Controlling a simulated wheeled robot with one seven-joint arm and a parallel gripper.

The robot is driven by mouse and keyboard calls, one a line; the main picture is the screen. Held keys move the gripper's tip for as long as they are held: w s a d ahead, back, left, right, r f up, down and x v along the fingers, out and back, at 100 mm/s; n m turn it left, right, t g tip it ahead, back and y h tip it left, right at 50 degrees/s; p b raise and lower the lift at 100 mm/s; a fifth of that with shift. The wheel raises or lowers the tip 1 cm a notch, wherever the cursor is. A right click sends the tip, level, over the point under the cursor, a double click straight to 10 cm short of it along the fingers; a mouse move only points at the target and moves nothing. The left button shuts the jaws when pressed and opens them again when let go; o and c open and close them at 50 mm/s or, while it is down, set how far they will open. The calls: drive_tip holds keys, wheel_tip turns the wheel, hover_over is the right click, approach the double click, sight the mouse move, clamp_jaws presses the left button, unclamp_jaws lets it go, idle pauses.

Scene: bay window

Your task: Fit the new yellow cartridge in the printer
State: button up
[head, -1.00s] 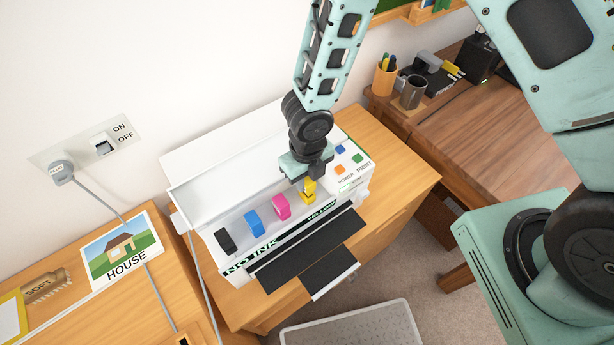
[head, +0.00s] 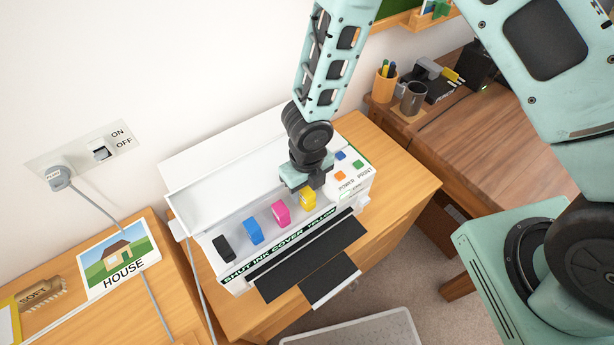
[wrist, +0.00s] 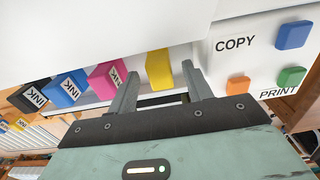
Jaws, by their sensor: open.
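The printer (head: 195,200) stands on a wooden cabinet with its ink cover raised. The yellow cartridge (head: 308,198) sits in the rightmost ink slot, beside the magenta (head: 281,213), blue (head: 253,231) and black (head: 224,248) cartridges. It also shows in the wrist view (wrist: 159,70). The display strip (head: 280,247) reads "SHUT INK COVER" and "YELLOW". My gripper (head: 312,190) is at the yellow cartridge; in the wrist view its two fingers (wrist: 160,82) are apart, one on each side of the cartridge, with gaps showing. Part of the cartridge is hidden in the slot.
Power, copy and print buttons (head: 349,165) lie right of the cartridges. A black output tray (head: 310,262) juts from the printer's front. A plugged socket with switch (head: 82,157) and a house picture (head: 120,254) are at left. A pen cup (head: 384,86) and mug (head: 412,97) stand behind right.

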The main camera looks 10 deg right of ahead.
sight(309, 193)
wheel_tip(309, 193, up, 17)
drive_tip(key=p, duration=0.1)
drive_tip(key=shift+r, duration=0.15)
idle(0.9)
drive_tip(key=s+d+r+m+b, duration=0.2)
drive_tip(key=s+m, duration=0.6)
drive_tip(key=m, duration=0.8)
drive_tip(key=s+d+r+m+b, duration=0.2)
drive_tip(key=s+m+b, duration=0.3)
drive_tip(key=m, duration=1.2)
drive_tip(key=s, duration=0.3)
drive_tip(key=shift+d+r+y, duration=0.3)
drive_tip(key=shift+d+r, duration=0.1)
